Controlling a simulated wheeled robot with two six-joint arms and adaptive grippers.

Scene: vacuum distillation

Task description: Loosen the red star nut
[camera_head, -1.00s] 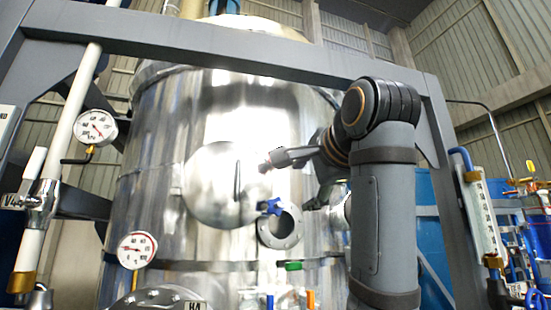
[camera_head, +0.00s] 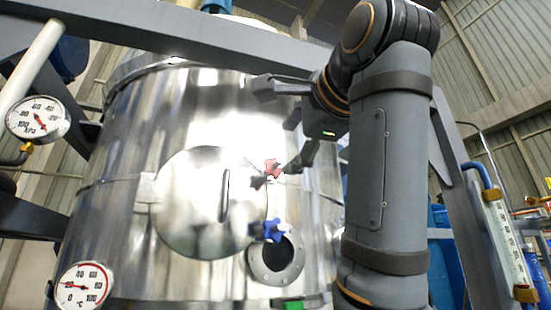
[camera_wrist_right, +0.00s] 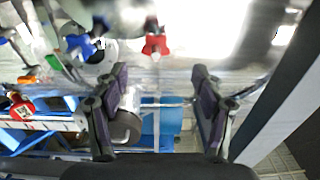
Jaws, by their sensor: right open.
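The red star nut (camera_head: 272,168) sits at the right edge of the round hatch cover (camera_head: 190,205) on the shiny steel vessel. It also shows in the wrist view (camera_wrist_right: 155,45), between the finger lines and beyond the tips. My right gripper (camera_head: 280,128) is open, its fingers spread wide, with nothing between them. In the head view one finger is above the nut and the other is close to its right side; I cannot tell whether it touches. The wrist view shows both fingers of the right gripper (camera_wrist_right: 160,75) apart from the nut. My left gripper is not in view.
A blue star nut (camera_head: 273,231) is just below the red one, near a round flanged port (camera_head: 277,262). Dials stand at the left (camera_head: 38,118). A grey frame beam (camera_head: 200,38) crosses above. A thermometer panel (camera_head: 508,240) is at the right.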

